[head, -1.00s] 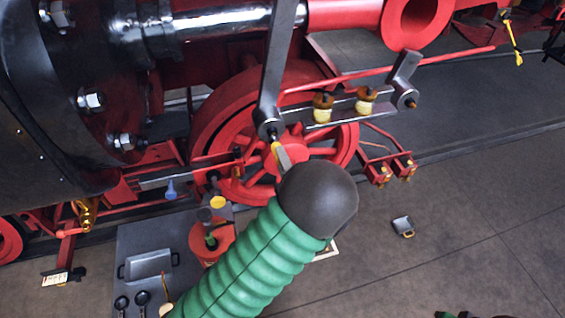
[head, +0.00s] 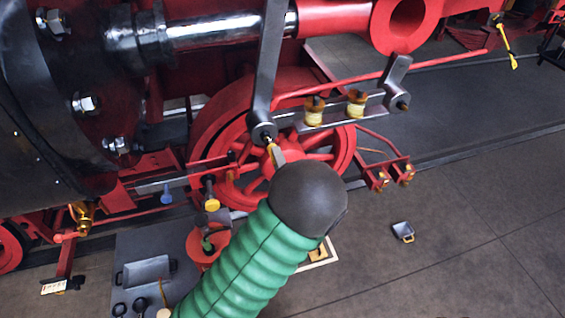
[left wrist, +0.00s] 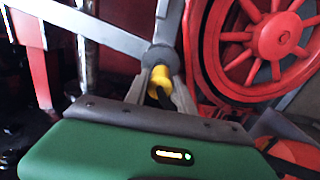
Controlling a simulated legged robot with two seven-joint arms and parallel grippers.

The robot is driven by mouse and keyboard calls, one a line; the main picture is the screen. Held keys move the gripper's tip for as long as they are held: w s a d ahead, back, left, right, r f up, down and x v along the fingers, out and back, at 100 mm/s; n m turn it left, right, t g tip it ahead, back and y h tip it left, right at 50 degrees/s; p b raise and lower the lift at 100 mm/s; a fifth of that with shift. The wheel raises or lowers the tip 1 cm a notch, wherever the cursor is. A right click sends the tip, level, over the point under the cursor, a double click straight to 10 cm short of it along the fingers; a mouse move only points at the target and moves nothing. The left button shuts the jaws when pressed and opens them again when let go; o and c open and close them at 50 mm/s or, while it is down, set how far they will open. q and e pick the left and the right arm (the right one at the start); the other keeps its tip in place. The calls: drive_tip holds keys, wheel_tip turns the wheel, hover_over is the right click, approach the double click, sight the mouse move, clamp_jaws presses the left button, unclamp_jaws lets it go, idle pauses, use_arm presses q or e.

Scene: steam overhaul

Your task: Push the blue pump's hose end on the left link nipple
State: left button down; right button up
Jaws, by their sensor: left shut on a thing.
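My left gripper (head: 277,155) is at the lower end of the long grey link (head: 268,75), in front of the red wheel. In the left wrist view its fingers (left wrist: 160,92) are shut on a yellow hose end (left wrist: 161,78) with a dark hose part behind it. The hose end points at the link's round grey boss (left wrist: 157,56), which also shows in the head view (head: 262,133). The nipple is mostly hidden; I cannot tell whether the hose end is seated on it. A small blue part (head: 166,194), possibly the blue pump, stands at lower left. My right gripper is not in view.
The red spoked wheel (head: 213,140) is close behind the link. Two yellow-white cups (head: 314,112) sit on the bar to the right. A grey bench (head: 125,250) with a tray (head: 146,272) stands at lower left. The floor at right is mostly clear, with a small dustpan-like tray (head: 403,231).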

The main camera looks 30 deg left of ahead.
use_arm(q)
drive_tip(key=shift+s+a, duration=0.15)
drive_tip(key=shift+a, duration=0.2)
drive_tip(key=shift+a+f, duration=0.1)
drive_tip(key=shift+f, duration=0.25)
drive_tip(key=shift+s+f, duration=0.1)
drive_tip(key=shift+s, duration=0.15)
drive_tip(key=shift+d+b, duration=0.25)
drive_tip(key=shift+b, duration=0.15)
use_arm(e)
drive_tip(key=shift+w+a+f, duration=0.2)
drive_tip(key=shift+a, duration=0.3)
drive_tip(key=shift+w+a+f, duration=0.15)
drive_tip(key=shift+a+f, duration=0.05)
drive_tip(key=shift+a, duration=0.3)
use_arm(q)
drive_tip(key=shift+w+r, duration=0.2)
drive_tip(key=shift+w, duration=0.15)
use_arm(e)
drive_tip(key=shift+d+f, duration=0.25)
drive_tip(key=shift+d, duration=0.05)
use_arm(q)
drive_tip(key=shift+a+b, duration=0.1)
drive_tip(key=shift+b, duration=0.2)
